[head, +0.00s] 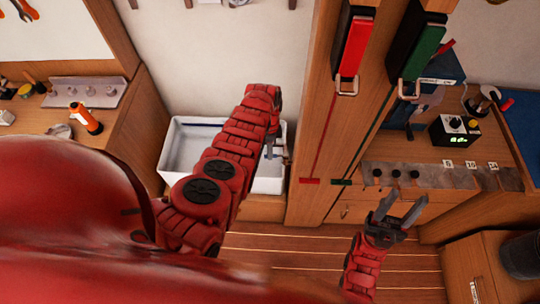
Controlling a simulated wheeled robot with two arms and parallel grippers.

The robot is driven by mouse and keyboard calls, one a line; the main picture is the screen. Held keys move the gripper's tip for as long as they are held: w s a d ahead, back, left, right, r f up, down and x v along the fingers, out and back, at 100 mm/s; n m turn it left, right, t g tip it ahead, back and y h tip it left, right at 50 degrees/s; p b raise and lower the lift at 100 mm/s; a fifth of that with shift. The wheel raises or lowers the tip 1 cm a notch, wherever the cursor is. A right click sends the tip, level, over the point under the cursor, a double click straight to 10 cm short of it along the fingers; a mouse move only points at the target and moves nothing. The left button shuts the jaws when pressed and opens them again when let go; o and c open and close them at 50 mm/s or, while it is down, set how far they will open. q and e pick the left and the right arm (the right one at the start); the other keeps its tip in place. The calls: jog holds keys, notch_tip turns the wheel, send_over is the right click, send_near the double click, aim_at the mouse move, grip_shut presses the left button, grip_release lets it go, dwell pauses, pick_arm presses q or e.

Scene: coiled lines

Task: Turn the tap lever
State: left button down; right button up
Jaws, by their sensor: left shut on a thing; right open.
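A white sink (185,147) sits low against the wall, left of the wooden post. A small grey metal part, seemingly the tap (285,157), shows at the sink's right end. The lever itself is too small and covered to make out. My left arm reaches over the sink and hides its middle. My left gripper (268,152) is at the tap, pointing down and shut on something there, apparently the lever. My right gripper (402,208) is open and empty, below the right-hand counter's front edge and well away from the tap.
Red (355,48) and green (424,52) handled holders hang on the wooden post right of the sink. The right counter holds a black device with a green display (455,130). An orange torch (86,118) stands on the left bench. Striped floor (300,252) is clear between my arms.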

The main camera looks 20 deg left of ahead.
pick_arm(q)
jog(key=w+m+b, duration=0.1)
jog(key=b, duration=0.1)
jog(key=shift+a+m+b, duration=0.1)
jog(key=shift+m+b, duration=0.3)
jog(key=shift+s, duration=0.1)
jog(key=c, duration=0.8)
grip_release()
